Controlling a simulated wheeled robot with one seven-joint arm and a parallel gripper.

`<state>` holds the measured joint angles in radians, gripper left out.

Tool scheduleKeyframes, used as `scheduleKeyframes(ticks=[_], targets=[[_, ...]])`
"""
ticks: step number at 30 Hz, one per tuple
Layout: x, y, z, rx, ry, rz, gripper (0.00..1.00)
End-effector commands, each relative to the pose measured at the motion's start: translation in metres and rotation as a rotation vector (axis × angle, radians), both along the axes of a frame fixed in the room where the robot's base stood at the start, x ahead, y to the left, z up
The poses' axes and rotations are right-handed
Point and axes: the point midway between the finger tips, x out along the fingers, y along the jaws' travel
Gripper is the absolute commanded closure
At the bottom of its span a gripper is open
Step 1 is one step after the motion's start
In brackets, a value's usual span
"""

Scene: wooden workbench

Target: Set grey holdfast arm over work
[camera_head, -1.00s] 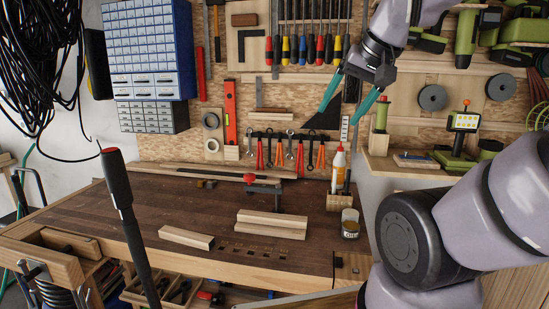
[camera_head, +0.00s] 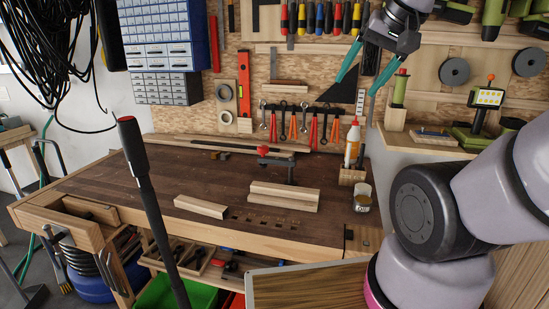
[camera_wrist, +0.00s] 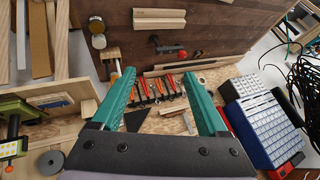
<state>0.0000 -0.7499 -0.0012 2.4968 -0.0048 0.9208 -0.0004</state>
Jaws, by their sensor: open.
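The grey holdfast (camera_head: 277,161) stands on the bench behind the work, its arm pointing left with a red knob at its end. It also shows in the wrist view (camera_wrist: 166,48), with the arm apart from the work. The work is a pale stepped wooden piece (camera_head: 284,196), lying flat on the bench top; the wrist view shows it too (camera_wrist: 160,18). My gripper (camera_head: 357,86) has teal fingers spread wide with nothing between them. It is high, right of the holdfast and in front of the pegboard. The wrist view shows both fingers (camera_wrist: 159,82) apart.
A loose wood block (camera_head: 201,207) lies left of the work. A glue bottle (camera_head: 352,142) in a wooden holder and a jar (camera_head: 362,203) stand at the bench's right. Tools hang on the pegboard behind. The bench's left half (camera_head: 130,185) is mostly clear.

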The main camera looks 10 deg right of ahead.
Motion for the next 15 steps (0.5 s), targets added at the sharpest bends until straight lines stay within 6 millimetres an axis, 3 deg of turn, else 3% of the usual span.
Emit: scheduleKeyframes(ticks=[11,15], targets=[[0.001,0.000,0.000,-0.001,0.000,0.003,0.25],[0.015,0.002,0.003,-0.018,0.012,0.050,0.25]])
